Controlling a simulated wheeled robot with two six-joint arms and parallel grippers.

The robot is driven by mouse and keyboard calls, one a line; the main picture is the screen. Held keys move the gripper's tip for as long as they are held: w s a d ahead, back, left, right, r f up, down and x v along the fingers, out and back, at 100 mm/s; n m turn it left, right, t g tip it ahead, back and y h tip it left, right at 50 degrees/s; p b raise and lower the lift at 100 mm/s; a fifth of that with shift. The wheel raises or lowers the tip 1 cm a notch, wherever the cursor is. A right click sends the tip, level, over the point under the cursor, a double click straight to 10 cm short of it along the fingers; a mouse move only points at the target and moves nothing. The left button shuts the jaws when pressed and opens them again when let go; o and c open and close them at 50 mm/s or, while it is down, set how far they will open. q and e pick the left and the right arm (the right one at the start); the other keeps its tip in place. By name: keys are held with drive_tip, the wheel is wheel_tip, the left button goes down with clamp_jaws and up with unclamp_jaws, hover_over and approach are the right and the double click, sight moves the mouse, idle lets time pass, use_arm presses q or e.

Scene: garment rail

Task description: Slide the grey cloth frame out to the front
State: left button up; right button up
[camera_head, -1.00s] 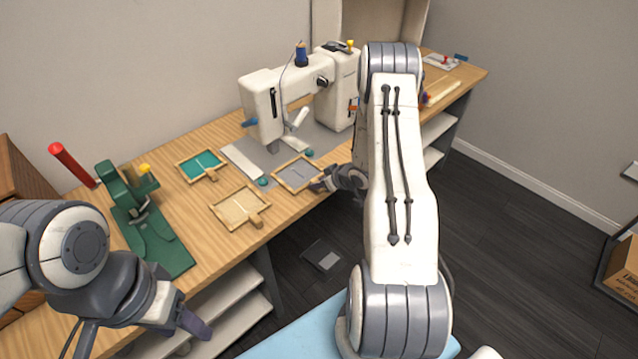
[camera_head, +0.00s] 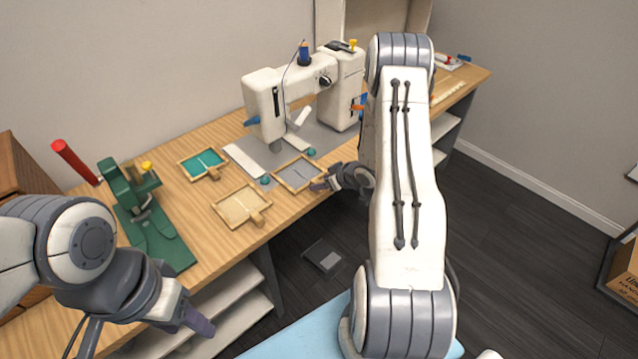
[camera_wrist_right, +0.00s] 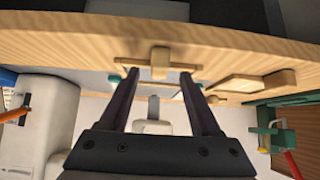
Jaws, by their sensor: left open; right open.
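The grey cloth frame (camera_head: 297,174), a wooden frame with grey cloth, lies flat by the table's front edge, beside the sewing machine. Its short wooden handle (camera_wrist_right: 160,58) faces the front edge. My right gripper (camera_head: 318,185) is at the handle end of this frame. In the right wrist view its open fingers (camera_wrist_right: 159,80) point at the handle, which shows between and just beyond the tips; contact cannot be told. My left gripper (camera_head: 200,326) is open and empty, low in front of the table at the left.
The white sewing machine (camera_head: 265,100) stands behind the frame. A cream cloth frame (camera_head: 240,205) and a teal cloth frame (camera_head: 202,163) lie to the left. A green press (camera_head: 150,225) stands further left.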

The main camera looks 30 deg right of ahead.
drive_tip(key=v, duration=0.8)
drive_tip(key=s+a+r+n+g+h, duration=0.1)
drive_tip(key=a+r+g, duration=0.1)
drive_tip(key=a+r, duration=0.6)
drive_tip(key=s+a+r+n+g+h, duration=0.1)
drive_tip(key=a+r+g, duration=0.15)
drive_tip(key=a, duration=0.85)
drive_tip(key=s+a+r+n+g, duration=0.1)
drive_tip(key=s+a+r, duration=0.1)
drive_tip(key=s+a, duration=0.2)
drive_tip(key=s+a+r+n+g, duration=0.1)
drive_tip(key=s+a, duration=0.4)
drive_tip(key=s, duration=0.6)
drive_tip(key=s+a+r+n+g+y, duration=0.1)
drive_tip(key=s+a+r, duration=0.3)
drive_tip(key=s, duration=0.4)
drive_tip(key=shift+a+g, duration=0.55)
drive_tip(key=shift+g, duration=0.1)
drive_tip(key=shift+s, duration=0.1)
